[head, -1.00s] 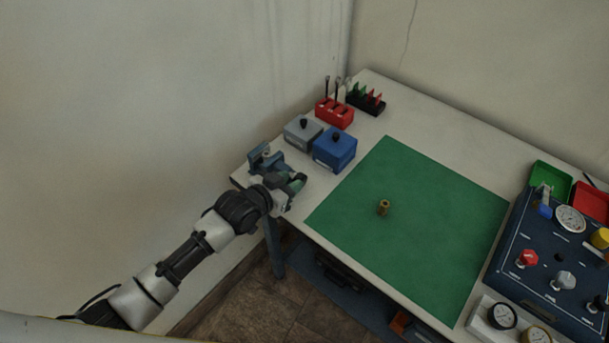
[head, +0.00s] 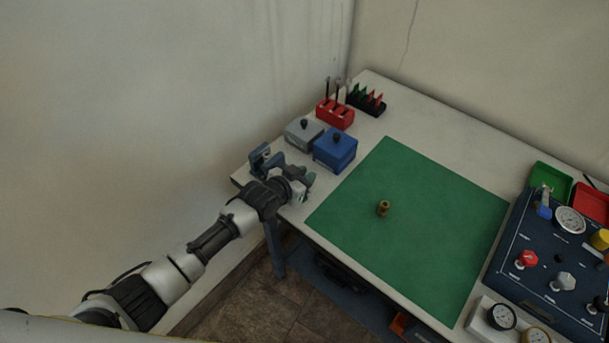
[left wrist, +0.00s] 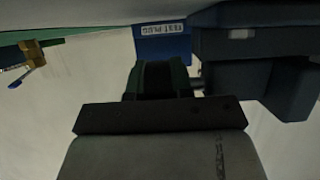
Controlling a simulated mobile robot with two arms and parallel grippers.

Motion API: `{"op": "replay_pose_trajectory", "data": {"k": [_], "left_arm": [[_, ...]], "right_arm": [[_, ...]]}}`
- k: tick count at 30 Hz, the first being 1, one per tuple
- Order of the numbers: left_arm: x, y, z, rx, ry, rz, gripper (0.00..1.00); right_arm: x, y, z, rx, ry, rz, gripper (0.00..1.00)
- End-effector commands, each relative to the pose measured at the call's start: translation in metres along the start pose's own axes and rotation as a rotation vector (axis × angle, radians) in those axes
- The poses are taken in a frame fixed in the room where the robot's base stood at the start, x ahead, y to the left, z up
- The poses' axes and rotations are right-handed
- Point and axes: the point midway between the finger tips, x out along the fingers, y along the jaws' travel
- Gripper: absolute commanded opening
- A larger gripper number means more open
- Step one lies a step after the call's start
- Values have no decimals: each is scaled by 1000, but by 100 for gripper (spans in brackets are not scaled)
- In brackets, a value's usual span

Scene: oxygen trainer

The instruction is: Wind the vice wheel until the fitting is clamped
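The blue-grey vice (head: 259,160) stands at the table's left corner. It also shows large and dark at the right of the left wrist view (left wrist: 245,60). A green wheel (left wrist: 131,82) sits at the end of a short spindle (left wrist: 196,86) from the vice, with a black part across it. My left gripper (head: 300,184) is at the wheel's side of the vice and hides the wheel in the head view. Its finger gap is hidden, so its grip cannot be told. A brass fitting (head: 383,208) stands on the green mat. The vice jaws are too small to read. My right gripper is out of view.
A grey box (head: 303,134) and a blue box (head: 336,149) with black knobs stand just behind the vice. A red tool rack (head: 335,114) is farther back. The green mat (head: 430,235) is mostly clear. A blue gauge panel (head: 540,270) stands at the right.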

Motion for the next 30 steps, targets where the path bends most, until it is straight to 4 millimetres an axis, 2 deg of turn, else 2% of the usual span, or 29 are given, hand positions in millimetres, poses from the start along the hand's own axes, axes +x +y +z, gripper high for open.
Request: {"op": "replay_pose_trajectory", "data": {"k": [5,11,21,30], "left_arm": [[0,0,0,0,-5,0,0],[-1,0,-3,0,-59,-1,0],[1,0,-1,-1,-293,0,0],[2,0,5,-1,-495,1,0]], "right_arm": [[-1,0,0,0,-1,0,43],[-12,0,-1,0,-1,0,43],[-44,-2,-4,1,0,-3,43],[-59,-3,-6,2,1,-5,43]]}}
